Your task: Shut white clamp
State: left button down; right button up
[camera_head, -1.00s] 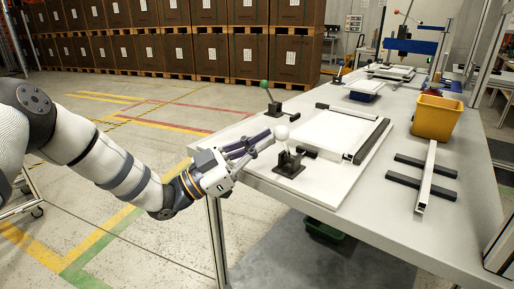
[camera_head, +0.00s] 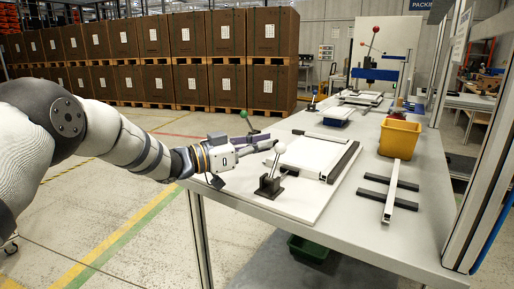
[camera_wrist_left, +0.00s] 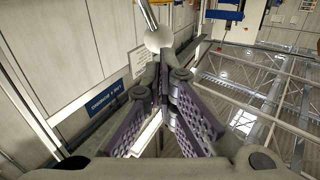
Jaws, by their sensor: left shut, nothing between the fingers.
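The white clamp has a white ball knob (camera_head: 280,147) on a metal lever that stands up, leaning slightly, from a dark base (camera_head: 269,187) at the near left edge of the fixture board. My left gripper (camera_head: 270,142) comes in from the left. Its purple-grey fingers are shut and empty, with their tips close to the knob. In the left wrist view the shut fingertips (camera_wrist_left: 163,68) point toward the white knob (camera_wrist_left: 158,40), which sits just past them with its lever running up. Whether they touch cannot be told. My right gripper is not in view.
A second clamp with a green knob (camera_head: 244,114) stands behind my left gripper. A white panel (camera_head: 310,154) with dark bars lies on the board. A yellow bin (camera_head: 399,139) and a light rail (camera_head: 391,190) across dark bars are to the right on the table (camera_head: 350,240).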

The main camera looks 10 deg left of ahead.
pick_arm(q)
jog(key=shift+w+d+f, duration=0.1)
jog(key=shift+w+d, duration=0.2)
jog(key=shift+w, duration=0.45)
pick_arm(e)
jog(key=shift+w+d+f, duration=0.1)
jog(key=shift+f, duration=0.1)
pick_arm(q)
jog(key=shift+w, duration=0.1)
